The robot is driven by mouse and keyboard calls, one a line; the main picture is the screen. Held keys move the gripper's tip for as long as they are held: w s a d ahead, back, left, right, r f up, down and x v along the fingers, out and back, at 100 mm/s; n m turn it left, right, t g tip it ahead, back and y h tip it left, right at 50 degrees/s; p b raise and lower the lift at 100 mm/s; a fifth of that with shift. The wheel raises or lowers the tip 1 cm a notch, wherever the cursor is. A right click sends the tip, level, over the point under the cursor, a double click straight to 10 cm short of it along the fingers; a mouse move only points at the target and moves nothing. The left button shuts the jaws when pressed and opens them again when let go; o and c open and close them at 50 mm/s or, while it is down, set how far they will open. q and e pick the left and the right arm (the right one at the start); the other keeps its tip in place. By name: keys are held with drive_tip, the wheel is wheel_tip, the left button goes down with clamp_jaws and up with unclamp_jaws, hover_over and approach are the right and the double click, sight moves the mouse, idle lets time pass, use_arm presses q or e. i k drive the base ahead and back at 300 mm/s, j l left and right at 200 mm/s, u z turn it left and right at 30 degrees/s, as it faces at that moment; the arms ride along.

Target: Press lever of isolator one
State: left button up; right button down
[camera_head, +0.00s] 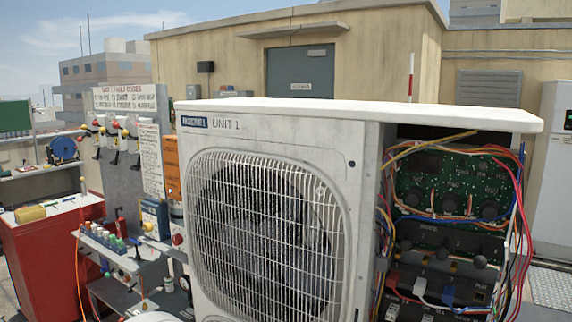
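A grey upright panel (123,190) stands at the left, beside the condenser. A row of small white isolator-like switches (115,128) with red and yellow parts and dark hanging levers (114,157) is on its upper part. Their labels are too small to read, so I cannot tell which is isolator one. A sign headed "Unit 1 fault codes" (125,97) is above them. Neither of my grippers is in view.
The large white condenser marked "UNIT 1" (270,140) fills the middle, its right side open on circuit boards (450,183) and loose wires. A red cabinet (40,260) and a small shelf with coloured items (110,240) stand at the left.

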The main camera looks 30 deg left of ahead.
sight(80, 138)
drive_tip(key=u, duration=2.2)
drive_tip(key=i+j+u, duration=0.25)
drive_tip(key=i, duration=0.8)
drive_tip(key=i+u, duration=0.3)
drive_tip(key=i, duration=0.7)
drive_tip(key=i+z, duration=0.1)
drive_tip(key=i, duration=0.45)
drive_tip(key=i+j+z, duration=0.15)
drive_tip(key=i, duration=0.4)
drive_tip(key=i+j+z, duration=0.1)
drive_tip(key=i, duration=0.4)
drive_tip(key=i+j+z, duration=0.1)
drive_tip(key=i+j, duration=0.15)
drive_tip(key=i, duration=0.3)
drive_tip(key=i+j+z, duration=0.1)
drive_tip(key=i+j, duration=0.15)
drive_tip(key=i, duration=0.25)
